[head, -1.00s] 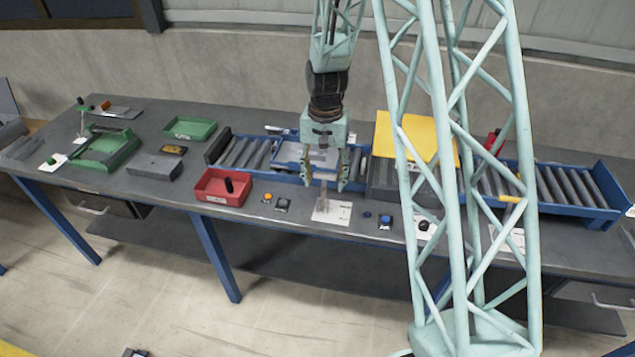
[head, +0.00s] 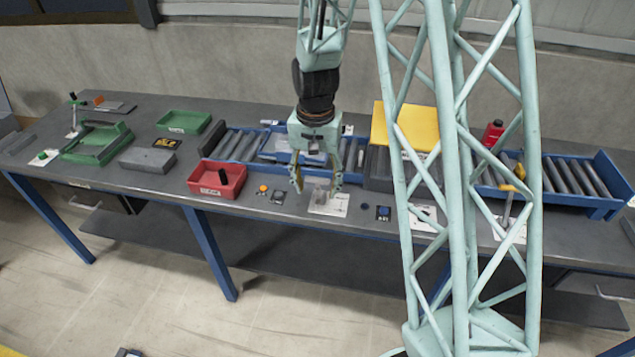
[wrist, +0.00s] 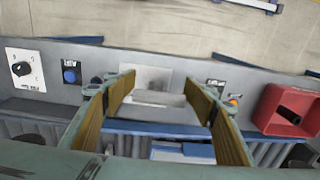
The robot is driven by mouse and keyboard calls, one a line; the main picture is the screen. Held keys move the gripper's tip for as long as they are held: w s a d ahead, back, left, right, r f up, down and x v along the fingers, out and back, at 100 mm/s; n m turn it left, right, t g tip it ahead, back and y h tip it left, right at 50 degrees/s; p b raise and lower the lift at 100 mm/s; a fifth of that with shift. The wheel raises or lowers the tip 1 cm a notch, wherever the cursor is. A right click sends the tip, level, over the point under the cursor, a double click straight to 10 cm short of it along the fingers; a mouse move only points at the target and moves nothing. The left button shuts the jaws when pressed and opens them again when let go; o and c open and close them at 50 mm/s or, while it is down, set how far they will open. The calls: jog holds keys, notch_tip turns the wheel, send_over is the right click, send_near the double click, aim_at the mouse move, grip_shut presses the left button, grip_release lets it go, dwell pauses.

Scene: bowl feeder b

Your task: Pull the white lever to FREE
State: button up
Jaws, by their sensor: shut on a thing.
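My gripper (head: 317,184) is over the front edge of the bench, fingers pointing down at a white plate (head: 333,207). In the wrist view, the two fingers (wrist: 159,104) stand wide apart with a pale bar, the white lever (wrist: 158,113), spanning between them; they are shut on it. The white plate (wrist: 153,79) lies just beyond the bar. In the head view the lever is small and faint between the fingers. I cannot read the plate's marks or tell the lever's position.
A red bin (head: 217,180) with a dark part, an orange button (head: 262,189) and a black switch (head: 278,197) are left of the plate. A blue button (head: 383,212) is to the right. A roller conveyor (head: 233,146) and a yellow-topped box (head: 405,127) stand behind.

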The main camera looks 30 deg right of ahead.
jog(key=shift+s+a+f+b, duration=0.5)
jog(key=shift+s+f, duration=0.05)
jog(key=shift+s, duration=0.15)
jog(key=shift+c, duration=0.4)
jog(key=shift+o, duration=0.2)
dwell(0.4)
jog(key=o, duration=1.1)
jog(key=shift+r, duration=0.1)
jog(key=shift+a+r, duration=0.1)
jog(key=shift+r, duration=5.85)
jog(key=shift+s+r, duration=0.1)
jog(key=shift+r, duration=0.05)
